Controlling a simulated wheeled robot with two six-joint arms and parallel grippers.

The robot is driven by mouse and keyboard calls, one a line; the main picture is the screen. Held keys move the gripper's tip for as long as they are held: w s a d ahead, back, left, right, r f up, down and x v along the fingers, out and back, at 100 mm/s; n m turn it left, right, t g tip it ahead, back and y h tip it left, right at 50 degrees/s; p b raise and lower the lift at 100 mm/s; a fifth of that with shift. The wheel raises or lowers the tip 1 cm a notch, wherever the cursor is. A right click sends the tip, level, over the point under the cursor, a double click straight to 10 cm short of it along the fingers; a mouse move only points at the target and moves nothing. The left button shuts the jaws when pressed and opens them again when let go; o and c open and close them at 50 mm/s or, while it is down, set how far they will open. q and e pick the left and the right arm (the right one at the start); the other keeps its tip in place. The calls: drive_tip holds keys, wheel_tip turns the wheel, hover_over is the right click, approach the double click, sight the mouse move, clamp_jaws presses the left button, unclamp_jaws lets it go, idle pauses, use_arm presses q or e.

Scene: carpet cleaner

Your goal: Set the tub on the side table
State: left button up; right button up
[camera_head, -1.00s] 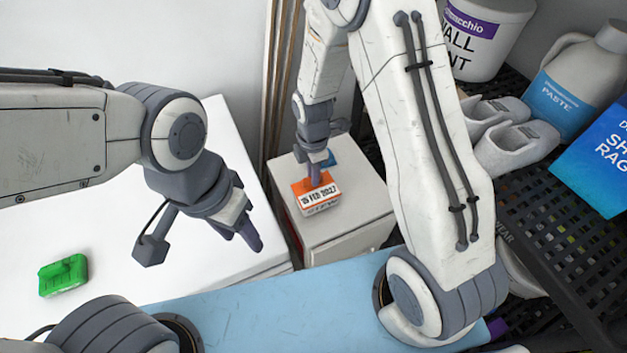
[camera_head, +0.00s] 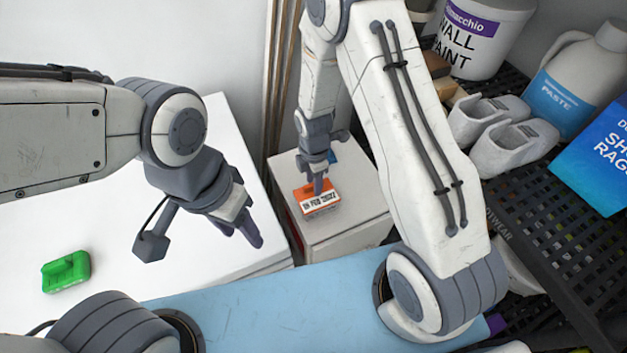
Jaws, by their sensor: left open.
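A small tub (camera_head: 321,204) with an orange top and a white date label is at the top of the white side table (camera_head: 347,234), near its front left part. It looks to be resting there, though its underside is hidden. My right gripper (camera_head: 318,187) points down at the tub from above, its fingertips overlapping the orange top. Only a narrow side of the fingers shows, so I cannot tell whether they grip the tub. My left gripper (camera_head: 240,229) is open and empty over the larger white surface at left.
A green object (camera_head: 66,272) lies on the white surface (camera_head: 110,240) at left. A black mesh shelf (camera_head: 535,220) at right holds slippers (camera_head: 510,145), a paste jug (camera_head: 577,85), a blue box (camera_head: 607,165) and a paint bucket (camera_head: 485,35).

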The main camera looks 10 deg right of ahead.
drive_tip(key=shift+r, duration=0.6)
wheel_tip(320, 180, up, 11)
drive_tip(key=b, duration=0.1)
drive_tip(key=s+a+r+m, duration=0.2)
drive_tip(key=s+r+m, duration=0.1)
drive_tip(key=s, duration=0.4)
drive_tip(key=s+a+r+m, duration=0.2)
drive_tip(key=s+r+m, duration=0.2)
drive_tip(key=s, duration=0.3)
drive_tip(key=s+a+r+m+y, duration=0.1)
drive_tip(key=s+a+r+m, duration=0.2)
drive_tip(key=s+m, duration=0.3)
drive_tip(key=shift+s+r, duration=0.7)
drive_tip(key=shift+s, duration=0.2)
